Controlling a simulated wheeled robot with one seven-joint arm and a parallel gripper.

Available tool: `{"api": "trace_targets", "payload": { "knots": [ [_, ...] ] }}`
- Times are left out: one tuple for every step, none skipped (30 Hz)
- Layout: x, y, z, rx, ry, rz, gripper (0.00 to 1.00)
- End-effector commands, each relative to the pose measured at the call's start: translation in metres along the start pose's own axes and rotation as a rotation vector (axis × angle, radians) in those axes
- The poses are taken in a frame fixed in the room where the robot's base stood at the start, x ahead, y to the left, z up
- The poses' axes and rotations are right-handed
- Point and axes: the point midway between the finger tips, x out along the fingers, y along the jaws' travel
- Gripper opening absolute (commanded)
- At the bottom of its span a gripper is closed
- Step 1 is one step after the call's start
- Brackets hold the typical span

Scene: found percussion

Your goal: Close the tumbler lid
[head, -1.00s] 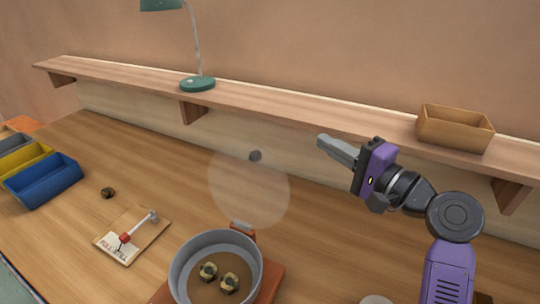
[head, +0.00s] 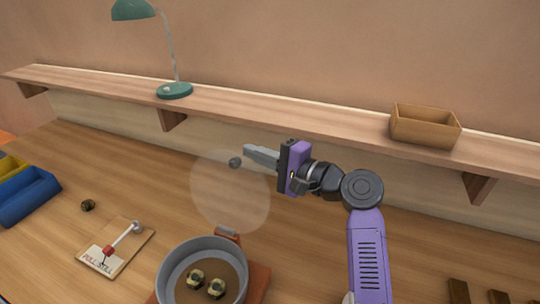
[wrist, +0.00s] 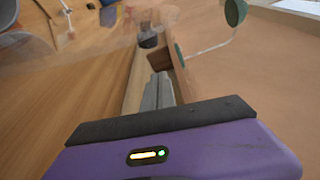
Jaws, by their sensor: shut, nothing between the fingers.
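The tumbler is a round grey pan (head: 203,272) on a reddish-brown wooden base (head: 258,281), with two brass-coloured nuts (head: 205,285) inside. Its clear round lid (head: 230,200) stands open, raised behind the pan above the hinge block (head: 228,234). A dark knob (head: 235,162) shows on the upper part of the lid. My gripper (head: 246,150) is shut and empty, its tips just right of the knob; I cannot tell whether they touch. The wrist view shows the knob (wrist: 147,38) just beyond my gripper's tips (wrist: 160,78), and the blurred clear lid (wrist: 95,48) left of it.
A wooden shelf (head: 290,123) runs along the wall behind my gripper, holding a green lamp (head: 174,90) and a wooden box (head: 425,125). A lever board (head: 116,247), a loose dark nut (head: 88,205) and a blue bin (head: 28,196) lie left. Dark bars (head: 458,291) lie at lower right.

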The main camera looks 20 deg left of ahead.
Motion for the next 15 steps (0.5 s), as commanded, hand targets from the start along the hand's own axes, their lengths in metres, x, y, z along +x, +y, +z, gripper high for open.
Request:
{"api": "trace_targets", "payload": {
  "knots": [
    [-0.003, -0.002, 0.007, 0.0, -0.001, 0.001, 0.0],
    [-0.005, -0.001, 0.011, 0.0, -0.001, 0.001, 0.0],
    [-0.006, -0.001, 0.015, -0.001, -0.001, 0.001, 0.0],
    [-0.007, -0.001, 0.018, 0.0, -0.001, 0.001, 0.0],
    [-0.008, -0.001, 0.021, 0.0, -0.001, 0.001, 0.0],
    [-0.009, -0.001, 0.025, 0.001, -0.001, 0.001, 0.0],
    [-0.011, -0.001, 0.027, 0.0, -0.001, 0.0, 0.0],
    [-0.011, -0.001, 0.029, 0.0, -0.001, 0.001, 0.0],
    [-0.013, -0.001, 0.032, 0.0, 0.0, 0.001, 0.0],
    [-0.013, -0.001, 0.033, 0.0, 0.0, 0.0, 0.0],
    [-0.014, -0.001, 0.035, -0.001, 0.0, 0.0, 0.0],
    [-0.014, -0.001, 0.036, -0.001, 0.0, 0.0, 0.0],
    [-0.015, 0.0, 0.036, -0.001, 0.0, 0.0, 0.0],
    [-0.015, 0.0, 0.037, 0.0, 0.0, 0.0, 0.0],
    [-0.015, 0.0, 0.037, 0.0, 0.001, 0.0, 0.0]
  ]
}}
